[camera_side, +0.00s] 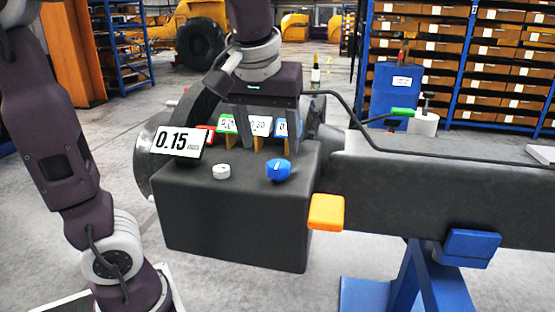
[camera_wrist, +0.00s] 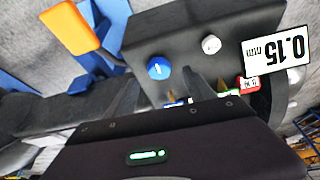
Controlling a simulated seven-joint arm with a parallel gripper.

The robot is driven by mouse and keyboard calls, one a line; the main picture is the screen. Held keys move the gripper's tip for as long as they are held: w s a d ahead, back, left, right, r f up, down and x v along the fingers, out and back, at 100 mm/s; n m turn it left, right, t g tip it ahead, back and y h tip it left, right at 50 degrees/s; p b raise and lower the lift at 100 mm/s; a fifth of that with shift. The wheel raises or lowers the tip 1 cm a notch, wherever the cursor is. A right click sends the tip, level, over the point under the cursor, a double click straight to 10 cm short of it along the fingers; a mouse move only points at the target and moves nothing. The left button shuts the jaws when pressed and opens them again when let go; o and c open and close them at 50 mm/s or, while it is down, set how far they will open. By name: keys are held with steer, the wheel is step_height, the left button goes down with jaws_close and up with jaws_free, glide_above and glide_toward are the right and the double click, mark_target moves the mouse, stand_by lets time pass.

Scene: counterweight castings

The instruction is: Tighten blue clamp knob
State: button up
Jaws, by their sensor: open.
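The blue clamp knob (camera_side: 278,169) sits on top of the dark block (camera_side: 235,225), near its right front edge, with a white line on its face. It also shows in the wrist view (camera_wrist: 160,68), beyond my fingers. My gripper (camera_side: 260,143) points down over the back part of the block, behind the knob, with its fingers apart. In the wrist view my gripper (camera_wrist: 172,95) has one finger on each side and no knob between them. Whether the fingertips touch the block cannot be told.
A white knob (camera_side: 221,171) sits left of the blue one. A display reading 0.15 (camera_side: 180,142) stands at the block's left. Small number cards (camera_side: 259,126) stand behind, partly hidden by my fingers. An orange block (camera_side: 326,212) juts out at the right. A dark cable (camera_side: 345,108) runs behind.

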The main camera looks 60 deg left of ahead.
mark_target(278, 164)
steer(key=shift+n, duration=0.4)
steer(key=x, duration=0.3)
steer(key=w+x, duration=0.1)
steer(key=x, duration=0.3)
steer(key=shift+a+r, duration=0.15)
steer(key=shift+a, duration=0.05)
steer(key=shift+c, duration=0.2)
jaws_close()
